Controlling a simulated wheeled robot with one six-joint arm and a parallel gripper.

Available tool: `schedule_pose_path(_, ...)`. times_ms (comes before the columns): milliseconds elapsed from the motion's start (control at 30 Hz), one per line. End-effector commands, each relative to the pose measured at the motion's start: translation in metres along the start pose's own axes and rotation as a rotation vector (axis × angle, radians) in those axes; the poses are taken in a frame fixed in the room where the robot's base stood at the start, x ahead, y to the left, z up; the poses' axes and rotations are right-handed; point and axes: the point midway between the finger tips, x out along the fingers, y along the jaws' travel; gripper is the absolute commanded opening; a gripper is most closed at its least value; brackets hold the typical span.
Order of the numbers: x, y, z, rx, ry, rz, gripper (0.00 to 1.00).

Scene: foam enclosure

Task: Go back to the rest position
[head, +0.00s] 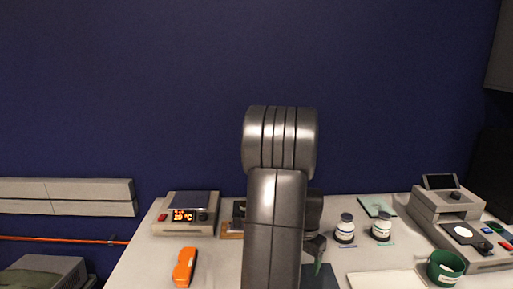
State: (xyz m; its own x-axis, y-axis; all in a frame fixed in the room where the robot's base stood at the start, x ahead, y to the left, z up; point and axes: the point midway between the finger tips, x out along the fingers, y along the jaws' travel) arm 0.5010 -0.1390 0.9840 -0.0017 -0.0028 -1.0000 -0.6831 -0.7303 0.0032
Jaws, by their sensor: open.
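My arm rises through the middle of the head view, its bent elbow high in front of the blue wall. Its dark wrist shows just right of the upright link. My gripper (316,246) is partly hidden behind that link, low over the bench (220,262). It is open. A thin greenish tip (318,269) shows just below it; I cannot tell what it belongs to or whether it touches the gripper.
Left on the bench are a heating device (180,229) reading about 20 °C and an orange tool (184,267). A pale flat panel (385,280) lies in front.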

Motion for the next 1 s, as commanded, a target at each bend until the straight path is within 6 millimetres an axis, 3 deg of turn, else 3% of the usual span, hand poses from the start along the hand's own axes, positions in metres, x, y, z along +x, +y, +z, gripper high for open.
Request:
schedule_pose_path(300, 0.045, 0.001, 0.001, 0.0, -0.003, 0.002, 0.7)
schedule_pose_path(500, 0.035, 0.0, 0.0, 0.0, 0.001, 0.0, 0.7)
schedule_pose_path(1000, 0.03, 0.001, 0.004, -0.004, -0.002, 0.0, 0.7)
